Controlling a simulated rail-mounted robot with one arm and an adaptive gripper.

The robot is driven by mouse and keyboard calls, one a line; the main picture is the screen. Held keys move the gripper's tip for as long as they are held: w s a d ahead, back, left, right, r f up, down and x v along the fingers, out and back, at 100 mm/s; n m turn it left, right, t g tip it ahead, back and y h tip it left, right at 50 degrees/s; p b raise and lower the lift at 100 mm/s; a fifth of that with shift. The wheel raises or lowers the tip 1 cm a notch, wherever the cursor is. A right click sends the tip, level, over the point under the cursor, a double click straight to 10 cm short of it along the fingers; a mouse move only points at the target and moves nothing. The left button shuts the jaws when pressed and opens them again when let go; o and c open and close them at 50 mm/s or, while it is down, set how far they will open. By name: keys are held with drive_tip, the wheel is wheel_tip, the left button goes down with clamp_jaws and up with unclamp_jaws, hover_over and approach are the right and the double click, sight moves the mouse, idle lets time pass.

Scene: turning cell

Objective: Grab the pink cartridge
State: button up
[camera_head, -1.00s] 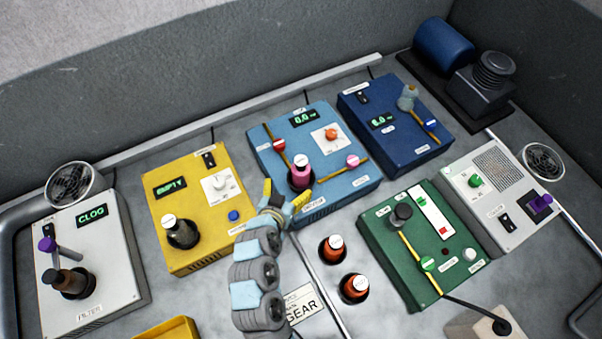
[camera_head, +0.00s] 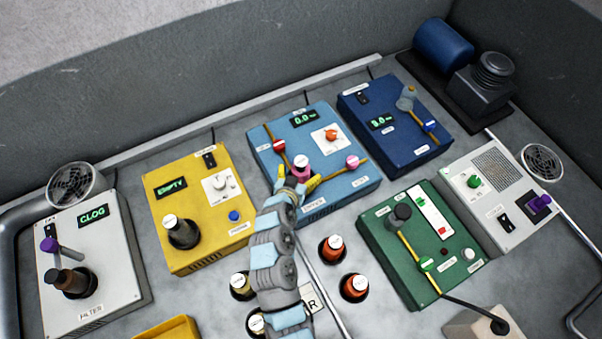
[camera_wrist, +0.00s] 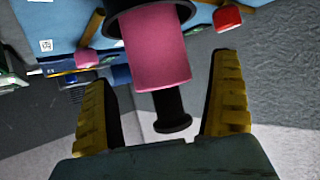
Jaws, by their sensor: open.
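The pink cartridge (camera_head: 301,168) stands in a socket on the light blue box (camera_head: 332,199), with a white cap on top. In the wrist view the pink cartridge (camera_wrist: 158,50) shows its pink body and a black stem end, between and a little beyond my fingers. My gripper (camera_head: 298,186) is open at the front of the cartridge, with one yellow finger to each side. In the wrist view my gripper (camera_wrist: 162,105) has its two yellow fingers spread wide, apart from the cartridge. Part of the cartridge's lower body is hidden by my gripper in the head view.
A red-knobbed slider (camera_head: 279,146) and a pink-knobbed slider (camera_head: 352,161) sit close on either side of the cartridge. A yellow box (camera_head: 200,245) stands left, a green box (camera_head: 400,275) right. Orange cartridges (camera_head: 333,248) stand in front.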

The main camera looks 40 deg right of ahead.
sight(300, 167)
drive_tip(key=shift+x, duration=1.1)
drive_tip(key=c, duration=1.4)
drive_tip(key=shift+r, duration=0.15)
wheel_tip(300, 167, up, 4)
drive_tip(key=shift+s+a+f, duration=0.1)
drive_tip(key=shift+a+f, duration=0.05)
drive_tip(key=shift+f, duration=0.05)
drive_tip(key=s+a+r, duration=0.2)
drive_tip(key=s+r, duration=0.1)
drive_tip(key=s, duration=0.1)
drive_tip(key=s+a+r+p, duration=0.1)
drive_tip(key=s+a+r, duration=0.1)
drive_tip(key=s+r, duration=0.1)
drive_tip(key=s+a+r+p, duration=0.1)
drive_tip(key=s+a+r, duration=0.2)
drive_tip(key=s, duration=0.1)
drive_tip(key=shift+s+r, duration=0.15)
drive_tip(key=shift+s, duration=0.2)
